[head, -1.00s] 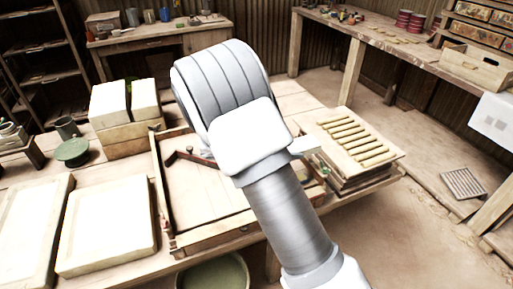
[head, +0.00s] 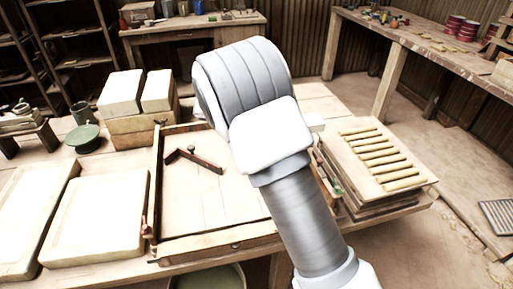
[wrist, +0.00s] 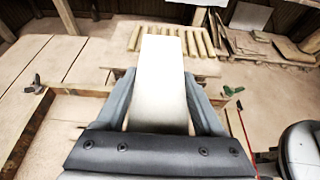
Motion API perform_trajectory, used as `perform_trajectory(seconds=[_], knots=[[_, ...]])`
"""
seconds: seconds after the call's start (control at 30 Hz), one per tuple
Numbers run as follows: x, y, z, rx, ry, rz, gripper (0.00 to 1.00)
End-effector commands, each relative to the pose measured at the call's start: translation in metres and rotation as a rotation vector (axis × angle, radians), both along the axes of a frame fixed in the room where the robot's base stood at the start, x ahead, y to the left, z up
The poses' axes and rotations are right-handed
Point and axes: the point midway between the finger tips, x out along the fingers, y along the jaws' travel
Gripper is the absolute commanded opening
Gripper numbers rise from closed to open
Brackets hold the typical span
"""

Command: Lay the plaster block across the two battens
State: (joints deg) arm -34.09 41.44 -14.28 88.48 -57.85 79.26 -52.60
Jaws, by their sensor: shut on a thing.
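The plaster block (wrist: 161,60) is a pale, flat slab in the middle of the wrist view. My gripper (wrist: 159,82) is shut on it, with a dark finger along each side; its far end sticks out past the fingertips. In the head view my arm hides the gripper and most or all of the block. I cannot make out the two battens for certain. A thin wooden strip (wrist: 206,72) shows behind the block in the wrist view, partly covered by it and the fingers.
A shallow wooden frame (head: 158,190) holds a hinged red-brown tool (head: 200,161). To its right, yellow rods (head: 377,154) lie on stacked boards (head: 345,150). Two pale blocks (head: 122,92) stand on a wooden box (head: 135,130). Large pale slabs (head: 98,215) lie at left.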

Motion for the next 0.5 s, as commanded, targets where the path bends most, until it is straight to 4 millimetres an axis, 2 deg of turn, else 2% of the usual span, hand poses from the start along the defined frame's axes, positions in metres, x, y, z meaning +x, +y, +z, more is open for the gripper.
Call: perform_trajectory(seconds=[0.17,0.5], knots=[[0.003,0.005,-0.001,0.001,0.000,-0.004,0.00],[0.032,0.056,-0.037,0.001,0.000,-0.003,0.00]])
